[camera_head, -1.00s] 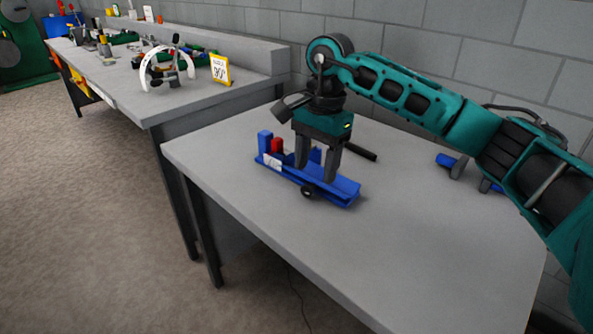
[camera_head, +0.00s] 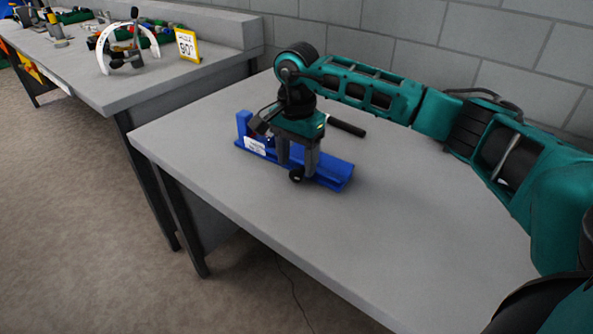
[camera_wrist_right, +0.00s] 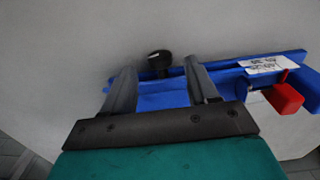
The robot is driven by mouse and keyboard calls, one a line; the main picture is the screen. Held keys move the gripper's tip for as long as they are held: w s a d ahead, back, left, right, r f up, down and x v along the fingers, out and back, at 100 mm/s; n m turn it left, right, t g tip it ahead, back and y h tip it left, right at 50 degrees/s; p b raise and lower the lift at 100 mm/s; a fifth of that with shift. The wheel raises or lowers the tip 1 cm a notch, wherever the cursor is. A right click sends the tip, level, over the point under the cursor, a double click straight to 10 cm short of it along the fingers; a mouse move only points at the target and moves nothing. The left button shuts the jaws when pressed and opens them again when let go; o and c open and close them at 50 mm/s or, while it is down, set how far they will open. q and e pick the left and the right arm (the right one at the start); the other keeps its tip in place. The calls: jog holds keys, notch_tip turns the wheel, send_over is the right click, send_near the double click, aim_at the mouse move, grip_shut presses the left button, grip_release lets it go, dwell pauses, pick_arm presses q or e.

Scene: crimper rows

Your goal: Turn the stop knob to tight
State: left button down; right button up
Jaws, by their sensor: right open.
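A blue fixture (camera_head: 332,171) with a white label sits on the grey table; its channel also shows in the right wrist view (camera_wrist_right: 160,101). The stop knob (camera_head: 296,175), small, round and black, sticks out from the fixture's near side. In the right wrist view the knob (camera_wrist_right: 159,58) appears between and just beyond the fingertips. My right gripper (camera_head: 297,167) points down over the fixture, open, with its fingers (camera_wrist_right: 160,70) apart. I cannot tell whether a finger touches the knob. A red block (camera_wrist_right: 286,98) is at the fixture's label end. My left gripper is out of view.
A black handle (camera_head: 346,126) lies behind the fixture. The table front (camera_head: 330,250) is clear. A second bench (camera_head: 140,88) at the left holds a white arc gauge (camera_head: 128,38) and a yellow-framed sign (camera_head: 187,45). A block wall stands behind.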

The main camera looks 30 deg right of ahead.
aim_at(298, 170)
jog(key=shift+f, duration=1.45)
jog(key=shift+c, duration=0.9)
jog(key=c, duration=0.9)
jog(key=shift+o, duration=0.2)
jog(key=shift+s+d+f+t+y+b, duration=0.15)
jog(key=shift+f+t+y+b, duration=0.15)
jog(key=shift+t+b, duration=0.75)
jog(key=shift+r+t+b, duration=0.15)
jog(key=shift+t+b, duration=0.1)
jog(key=shift+b, duration=0.4)
jog(key=shift+r, duration=0.15)
jog(key=o, duration=1)
